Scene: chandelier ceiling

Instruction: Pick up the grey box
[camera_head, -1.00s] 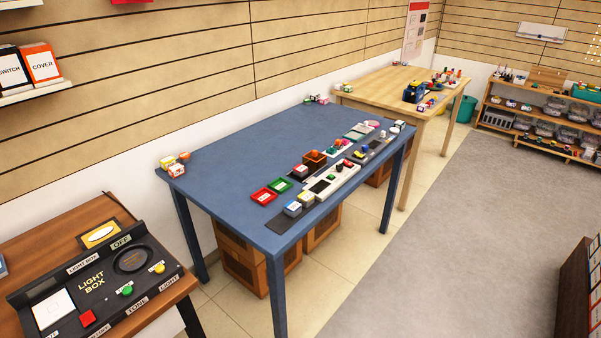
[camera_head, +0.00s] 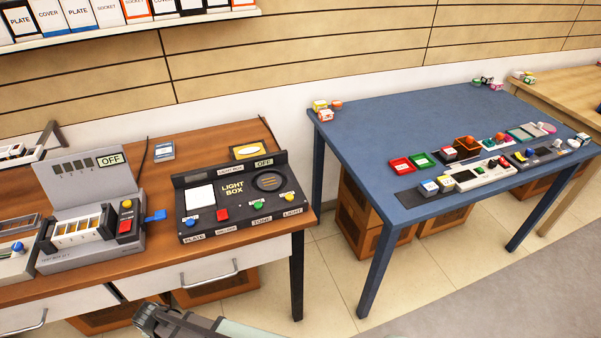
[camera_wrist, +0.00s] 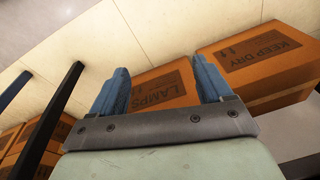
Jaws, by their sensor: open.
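A grey box-like unit (camera_head: 92,215) stands on the brown wooden table at the left of the head view. Its raised back panel has several dark slots and an OFF label, and its front has a yellow knob and a red button. I cannot tell for sure that this is the task's grey box. My gripper (camera_wrist: 160,72) shows in the wrist view with its two blue fingers apart and nothing between them. It points down toward orange cartons near the floor. Part of my arm shows at the bottom edge of the head view.
A black light box panel (camera_head: 242,196) stands right of the grey unit on the wooden table (camera_head: 160,250). A blue table (camera_head: 400,120) with small parts is at the right. In the wrist view, orange cartons (camera_wrist: 262,62) lie below. A shelf of boxes hangs above.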

